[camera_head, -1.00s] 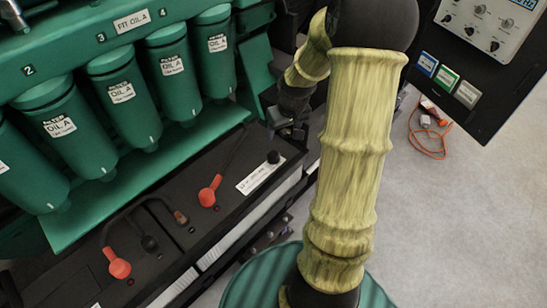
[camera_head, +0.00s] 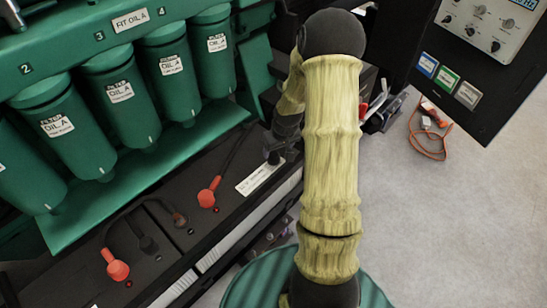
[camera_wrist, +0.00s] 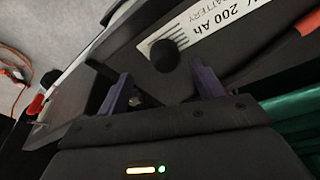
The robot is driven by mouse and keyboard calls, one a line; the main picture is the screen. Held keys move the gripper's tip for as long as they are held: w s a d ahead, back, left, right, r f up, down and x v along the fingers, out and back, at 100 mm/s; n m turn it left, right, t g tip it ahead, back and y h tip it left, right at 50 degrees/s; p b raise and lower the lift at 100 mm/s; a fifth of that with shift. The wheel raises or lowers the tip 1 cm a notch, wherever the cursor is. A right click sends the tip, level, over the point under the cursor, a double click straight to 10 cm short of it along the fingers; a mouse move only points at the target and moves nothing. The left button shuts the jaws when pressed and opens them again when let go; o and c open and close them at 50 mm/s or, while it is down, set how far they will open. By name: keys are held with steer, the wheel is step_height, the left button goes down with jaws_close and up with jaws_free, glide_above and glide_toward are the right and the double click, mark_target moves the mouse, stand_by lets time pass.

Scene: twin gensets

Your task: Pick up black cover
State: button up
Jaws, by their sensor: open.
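A round black cover (camera_wrist: 164,56) stands on the black battery top beside a white "200 Ah battery" label in the wrist view. My gripper (camera_wrist: 164,82) is open, with its two purple fingers apart. The cover shows between and just beyond the fingertips, and I see no contact with it. In the head view my gripper (camera_head: 276,153) is low over the right end of the batteries and hides this cover.
Red terminal covers (camera_head: 209,192) with cables sit on the batteries. Green oil filters (camera_head: 128,95) hang behind and above them. A control panel (camera_head: 490,25) is at the upper right.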

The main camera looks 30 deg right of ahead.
mark_target(274, 155)
steer(key=x, duration=0.2)
steer(key=a+x, duration=0.1)
steer(key=x, duration=0.1)
steer(key=shift+w, duration=0.15)
steer(key=shift+w+d+f, duration=0.15)
steer(key=shift+f, duration=0.4)
steer(key=c, duration=1)
